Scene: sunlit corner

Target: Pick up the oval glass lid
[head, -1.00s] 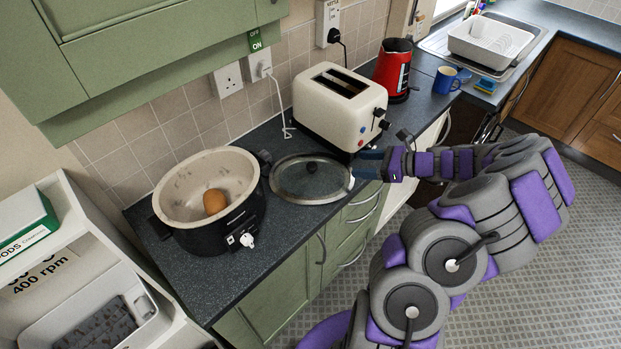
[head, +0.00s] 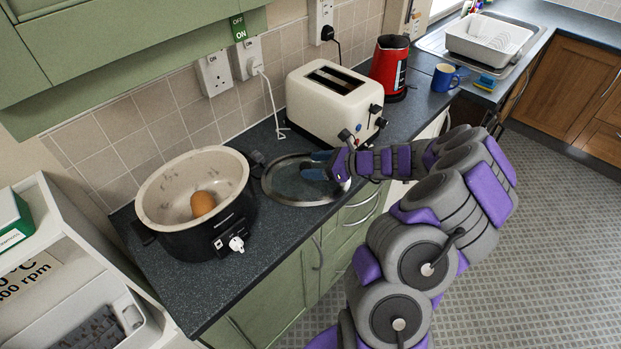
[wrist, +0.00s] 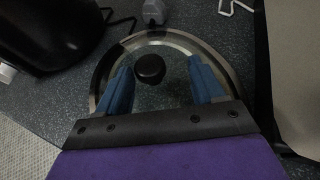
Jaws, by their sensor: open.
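The oval glass lid (head: 285,192) lies flat on the dark counter between the slow cooker and the toaster. It has a metal rim and a round black knob (wrist: 150,69). My gripper (head: 316,166) is over the lid, its blue fingers reaching in from the right in the head view. In the wrist view my gripper (wrist: 160,84) is open, with a finger on each side of the knob and visible gaps between. The fingers hide the knob in the head view. I cannot tell whether the fingertips touch the glass.
The black slow cooker (head: 237,215) with an orange-brown oval item (head: 203,203) inside stands left of the lid. The cream toaster (head: 345,118) stands close behind on the right. A red kettle (head: 391,70) and blue mug (head: 444,78) are farther back. Counter (head: 190,295) in front is clear.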

